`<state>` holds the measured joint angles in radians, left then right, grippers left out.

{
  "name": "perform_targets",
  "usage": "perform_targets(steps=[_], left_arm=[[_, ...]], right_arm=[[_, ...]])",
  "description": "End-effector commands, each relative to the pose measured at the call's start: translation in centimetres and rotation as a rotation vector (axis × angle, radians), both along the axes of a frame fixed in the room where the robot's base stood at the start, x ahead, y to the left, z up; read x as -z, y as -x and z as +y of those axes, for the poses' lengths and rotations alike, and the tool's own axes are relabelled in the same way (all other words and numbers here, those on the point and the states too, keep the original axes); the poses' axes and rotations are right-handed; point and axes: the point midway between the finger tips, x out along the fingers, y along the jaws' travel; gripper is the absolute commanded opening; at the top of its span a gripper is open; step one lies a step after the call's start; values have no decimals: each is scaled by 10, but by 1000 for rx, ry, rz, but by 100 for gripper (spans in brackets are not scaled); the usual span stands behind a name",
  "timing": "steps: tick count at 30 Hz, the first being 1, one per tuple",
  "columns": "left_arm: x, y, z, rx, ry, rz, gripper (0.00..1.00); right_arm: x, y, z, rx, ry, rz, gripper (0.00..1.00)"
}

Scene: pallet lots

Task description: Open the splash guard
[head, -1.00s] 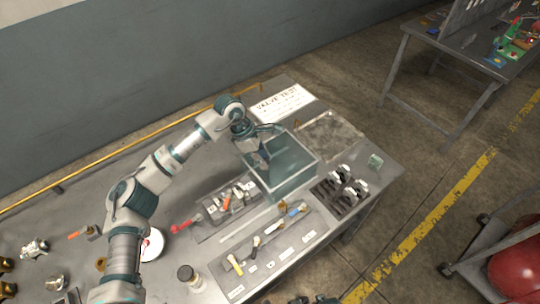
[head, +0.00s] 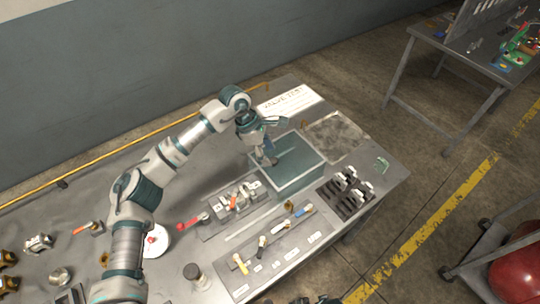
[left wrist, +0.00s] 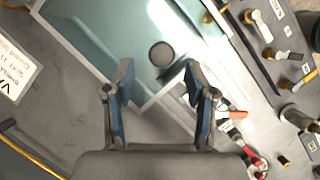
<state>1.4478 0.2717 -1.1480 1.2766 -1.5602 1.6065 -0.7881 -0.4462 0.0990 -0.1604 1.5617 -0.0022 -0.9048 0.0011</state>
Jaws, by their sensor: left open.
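The splash guard (head: 297,183) is a clear teal-tinted box with pale edges at the right part of the workbench. It looks closed. My left gripper (head: 270,147) is open and empty above its left back side. In the left wrist view my left gripper (left wrist: 158,82) has its two blue-padded fingers spread over a pale edge of the guard (left wrist: 105,45). A dark round spot (left wrist: 162,54) shows on or behind the clear panel; I cannot tell which. Dark shapes at the bottom edge of the head view may be my right gripper; its jaws cannot be made out.
A valve test sheet (head: 288,102) lies behind the guard. A dark rack with white-topped parts (head: 345,193) stands right of it. A tray of small parts (head: 238,200) and a labelled strip with tools (head: 275,245) lie in front and left. A red-handled valve (head: 190,222) lies further left.

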Motion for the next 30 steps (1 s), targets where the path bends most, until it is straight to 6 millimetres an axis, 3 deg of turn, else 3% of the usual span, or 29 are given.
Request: perform_targets(steps=[6,12,18,30], left_arm=[[-48,-6,16,-2,-2,-3,56],[-78,-9,28,-3,-4,-1,56],[-87,-10,32,0,-3,2,56],[-87,-10,31,0,-4,1,56]], right_arm=[[0,-1,-1,0,0,-2,0],[0,-1,-1,0,1,-2,0],[0,-1,-1,0,2,-2,0],[0,-3,-1,0,1,-2,0]])
